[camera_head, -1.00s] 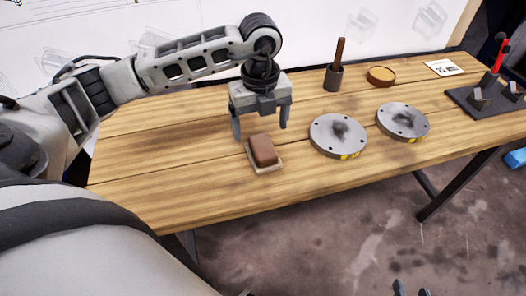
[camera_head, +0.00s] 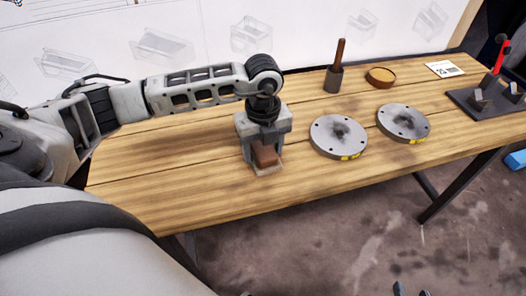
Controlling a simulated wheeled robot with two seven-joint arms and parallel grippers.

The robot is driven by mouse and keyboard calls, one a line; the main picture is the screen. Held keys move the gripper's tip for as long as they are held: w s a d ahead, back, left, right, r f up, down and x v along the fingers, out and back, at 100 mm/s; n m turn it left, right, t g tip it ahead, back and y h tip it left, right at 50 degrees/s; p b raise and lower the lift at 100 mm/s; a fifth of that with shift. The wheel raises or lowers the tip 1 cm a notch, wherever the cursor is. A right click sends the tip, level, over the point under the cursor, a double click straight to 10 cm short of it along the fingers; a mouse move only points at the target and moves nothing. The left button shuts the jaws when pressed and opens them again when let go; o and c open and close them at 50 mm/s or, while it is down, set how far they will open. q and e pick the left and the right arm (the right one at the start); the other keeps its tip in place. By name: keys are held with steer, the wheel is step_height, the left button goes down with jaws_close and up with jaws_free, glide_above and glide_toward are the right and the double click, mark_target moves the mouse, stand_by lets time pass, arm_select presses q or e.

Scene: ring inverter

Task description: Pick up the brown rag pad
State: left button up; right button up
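Two grey metal discs (camera_head: 338,136) (camera_head: 403,122) lie right of the pad. A white card (camera_head: 444,69) and a dark fixture plate (camera_head: 492,107) are at the right. The table's left side is clear.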

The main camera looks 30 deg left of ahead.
arm_select(q)
steer(key=shift+c, duration=1)
steer(key=shift+r, duration=0.5)
step_height(320, 180, up, 2)
steer(key=shift+r, duration=0.2)
steer(key=d+r, duration=0.9)
steer(key=d, duration=0.5)
steer(key=shift+r+p, duration=0.3)
